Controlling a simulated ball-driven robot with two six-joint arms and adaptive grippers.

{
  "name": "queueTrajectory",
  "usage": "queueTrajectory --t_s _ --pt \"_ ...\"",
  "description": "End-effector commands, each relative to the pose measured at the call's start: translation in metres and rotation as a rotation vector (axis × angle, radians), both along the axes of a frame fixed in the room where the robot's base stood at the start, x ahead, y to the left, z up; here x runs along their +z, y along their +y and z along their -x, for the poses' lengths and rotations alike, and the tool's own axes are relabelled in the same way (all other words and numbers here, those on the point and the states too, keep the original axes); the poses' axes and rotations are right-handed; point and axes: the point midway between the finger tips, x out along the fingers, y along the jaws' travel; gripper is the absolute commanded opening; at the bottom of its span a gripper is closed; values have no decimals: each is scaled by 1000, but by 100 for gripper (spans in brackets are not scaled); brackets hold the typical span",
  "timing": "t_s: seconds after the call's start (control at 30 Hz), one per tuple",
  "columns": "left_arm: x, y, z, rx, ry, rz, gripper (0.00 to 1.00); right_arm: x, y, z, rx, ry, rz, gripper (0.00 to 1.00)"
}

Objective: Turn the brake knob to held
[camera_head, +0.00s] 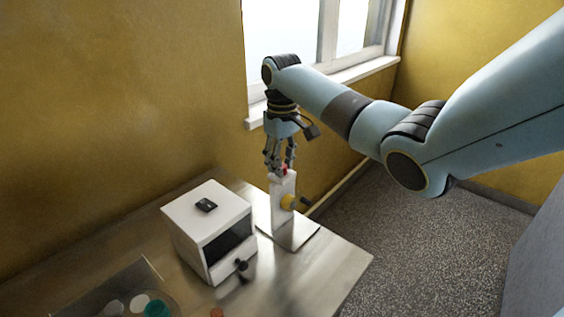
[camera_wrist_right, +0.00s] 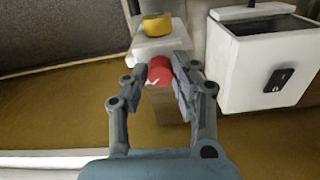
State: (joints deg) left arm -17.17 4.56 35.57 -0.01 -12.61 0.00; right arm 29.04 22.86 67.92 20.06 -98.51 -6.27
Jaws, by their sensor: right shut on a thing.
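The brake knob (camera_wrist_right: 159,70) is red with a pale mark on it, on top of a white upright block (camera_head: 283,199). It shows as a small red patch in the head view (camera_head: 283,171). My right gripper (camera_wrist_right: 160,72) points down from above, its two fingers on either side of the red knob, shut on it. In the head view the right gripper (camera_head: 280,166) stands at the block's top and partly hides the knob. My left gripper is not in view.
A white box (camera_head: 190,232) with a dark front opening stands to the left. A dish with coloured pieces (camera_head: 139,302) lies front left. The metal table edge (camera_head: 355,280) is at right.

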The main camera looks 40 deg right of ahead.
Motion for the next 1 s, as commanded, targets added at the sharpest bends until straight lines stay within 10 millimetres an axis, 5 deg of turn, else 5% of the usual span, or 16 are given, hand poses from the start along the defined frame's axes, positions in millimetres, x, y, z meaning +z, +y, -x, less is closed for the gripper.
queueTrajectory --t_s 0.5,1.0 --pt "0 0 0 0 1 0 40 0 0 0 -455 0 -1 0" --pt "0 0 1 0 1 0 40 0 0 0 -664 -1 -1 0"
